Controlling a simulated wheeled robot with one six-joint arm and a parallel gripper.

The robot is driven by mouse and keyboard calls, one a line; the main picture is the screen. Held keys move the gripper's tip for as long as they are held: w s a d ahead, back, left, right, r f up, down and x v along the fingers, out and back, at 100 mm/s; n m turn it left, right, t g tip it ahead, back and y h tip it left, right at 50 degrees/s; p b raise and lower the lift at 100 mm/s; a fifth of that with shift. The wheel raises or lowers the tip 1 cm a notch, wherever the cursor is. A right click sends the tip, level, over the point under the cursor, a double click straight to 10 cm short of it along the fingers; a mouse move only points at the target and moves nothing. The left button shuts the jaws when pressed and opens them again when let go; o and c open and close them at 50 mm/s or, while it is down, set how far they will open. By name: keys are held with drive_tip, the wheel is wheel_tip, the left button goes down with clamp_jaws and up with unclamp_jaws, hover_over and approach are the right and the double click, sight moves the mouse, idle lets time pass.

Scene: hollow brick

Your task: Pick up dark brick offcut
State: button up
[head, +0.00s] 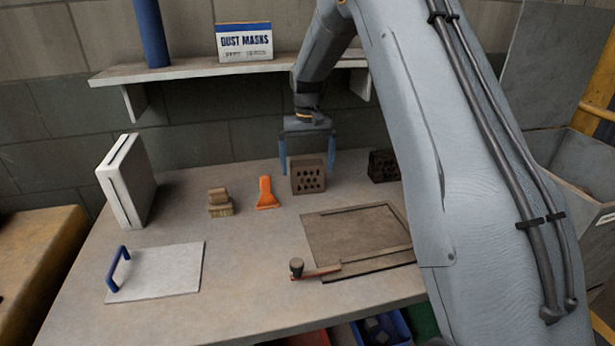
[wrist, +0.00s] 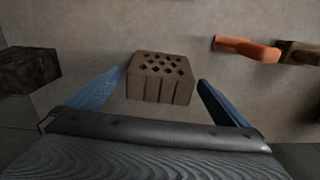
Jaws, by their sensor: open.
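A very dark brick piece with holes (head: 384,166) stands at the back right of the bench, partly behind my arm. In the wrist view this dark brick (wrist: 28,69) lies at the left edge, outside the jaws. A lighter brown hollow brick (head: 308,178) stands left of it in the head view. My gripper (head: 307,166) is open and points down at the brown brick. In the wrist view the brown brick (wrist: 160,82) appears between the two blue fingers, with gaps on both sides. The jaws hold nothing.
An orange scraper (head: 266,193) and a brush (head: 220,202) lie left of the brown brick. A framed board (head: 355,240) lies in front, a trowel (head: 160,270) front left. A white case (head: 127,182) stands at left. A shelf (head: 195,70) runs above the bench.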

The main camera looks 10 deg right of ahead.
sight(307, 176)
drive_tip(key=shift+f+p, duration=0.9)
drive_tip(key=shift+f, duration=1.45)
drive_tip(key=c, duration=1.5)
drive_tip(key=shift+o, duration=0.2)
wheel_tip(307, 176, up, 10)
drive_tip(key=b, duration=0.2)
drive_tip(key=shift+b, duration=0.4)
